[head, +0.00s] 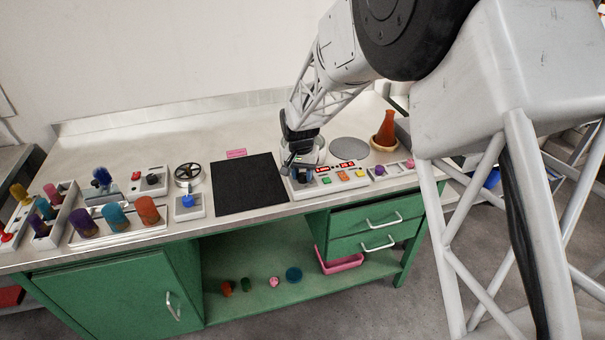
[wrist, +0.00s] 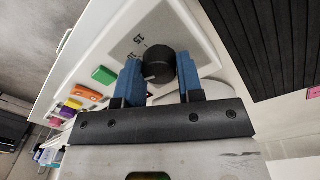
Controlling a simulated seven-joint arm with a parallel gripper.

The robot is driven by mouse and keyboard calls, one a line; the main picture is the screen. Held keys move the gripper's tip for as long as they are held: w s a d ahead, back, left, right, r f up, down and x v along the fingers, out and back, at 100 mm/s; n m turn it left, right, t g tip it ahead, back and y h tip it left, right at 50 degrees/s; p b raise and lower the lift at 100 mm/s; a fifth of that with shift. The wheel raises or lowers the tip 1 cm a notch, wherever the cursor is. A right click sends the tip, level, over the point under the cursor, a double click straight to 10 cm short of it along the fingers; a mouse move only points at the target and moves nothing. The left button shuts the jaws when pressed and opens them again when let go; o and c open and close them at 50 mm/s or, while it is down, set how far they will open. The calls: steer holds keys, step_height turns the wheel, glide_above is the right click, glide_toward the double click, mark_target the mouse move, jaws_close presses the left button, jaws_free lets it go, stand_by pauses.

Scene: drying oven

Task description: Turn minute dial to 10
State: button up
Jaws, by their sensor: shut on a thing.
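The black round dial (wrist: 158,67) sits on a white control panel (wrist: 172,28) in the wrist view. In the head view my gripper (head: 301,168) reaches down to the left end of the panel (head: 338,189), and the dial is mostly hidden there. The panel has red lit displays (head: 336,168), whose digits I cannot read.
Green, orange and yellow buttons (head: 342,176) line the panel to the right of my gripper. A black mat (head: 248,185) lies to the left. An orange flask (head: 386,129) stands behind on the right. Several coloured cylinders (head: 116,216) stand far left.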

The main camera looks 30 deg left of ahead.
mark_target(302, 174)
steer(key=m, duration=0.5)
steer(key=shift+m, duration=0.4)
steer(key=o, duration=0.9)
steer(key=shift+r, duration=0.1)
steer(key=shift+a+r, duration=0.15)
steer(key=shift+r, duration=3.6)
